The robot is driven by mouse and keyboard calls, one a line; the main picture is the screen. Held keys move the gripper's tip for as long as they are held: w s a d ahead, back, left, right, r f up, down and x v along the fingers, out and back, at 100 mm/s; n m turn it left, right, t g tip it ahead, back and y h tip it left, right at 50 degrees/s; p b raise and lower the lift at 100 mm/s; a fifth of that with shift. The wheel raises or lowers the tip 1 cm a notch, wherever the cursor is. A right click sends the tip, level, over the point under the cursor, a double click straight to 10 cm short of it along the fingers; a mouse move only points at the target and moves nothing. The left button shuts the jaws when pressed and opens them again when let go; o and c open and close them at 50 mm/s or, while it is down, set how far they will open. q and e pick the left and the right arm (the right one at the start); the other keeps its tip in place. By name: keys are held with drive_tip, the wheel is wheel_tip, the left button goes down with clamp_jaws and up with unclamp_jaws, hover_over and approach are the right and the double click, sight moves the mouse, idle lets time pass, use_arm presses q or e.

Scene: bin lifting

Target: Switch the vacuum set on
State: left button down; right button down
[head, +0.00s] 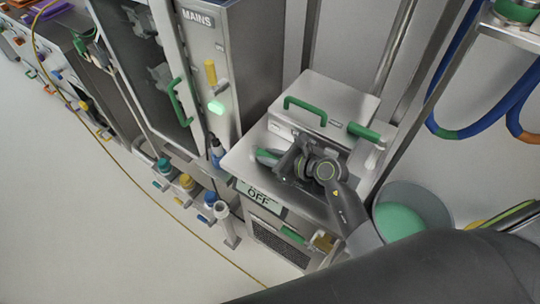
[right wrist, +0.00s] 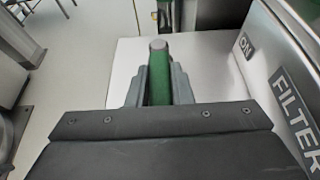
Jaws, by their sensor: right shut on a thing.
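The vacuum set (head: 240,158) is a steel box with a sloped top, standing right of the MAINS cabinet. Its front edge carries an OFF label (head: 258,194). My right gripper (head: 277,158) is over its top and shut on a green lever grip (head: 265,154). In the right wrist view the two fingers (right wrist: 158,84) hold the green grip (right wrist: 159,62) between them, its round end pointing away. An ON label (right wrist: 246,46) and a FILTER label (right wrist: 297,117) show on the steel face at the right. My left gripper is out of view.
The MAINS cabinet (head: 221,75) has a yellow handle (head: 210,71) and a lit green lamp (head: 216,107). Another green handle (head: 305,108) tops the set's rear housing. A bin with green contents (head: 398,221) stands at right.

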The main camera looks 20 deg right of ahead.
drive_tip(key=shift+w+d+f+n+g+y+b, duration=0.2)
drive_tip(key=shift+n+g+y+b, duration=0.3)
drive_tip(key=shift+b, duration=0.55)
drive_tip(key=shift+w+d+f+n+g+y+b, duration=0.1)
drive_tip(key=shift+w+d+n+g+y+b, duration=0.3)
drive_tip(key=shift+b, duration=0.6)
drive_tip(key=shift+s+a+r+n+g+y+b, duration=0.1)
drive_tip(key=shift+r+n+g+y+b, duration=0.2)
drive_tip(key=shift+n+g+b, duration=0.25)
drive_tip(key=c, duration=1.3)
unclamp_jaws()
wheel_tip(320, 180, up, 10)
drive_tip(key=shift+b, duration=0.4)
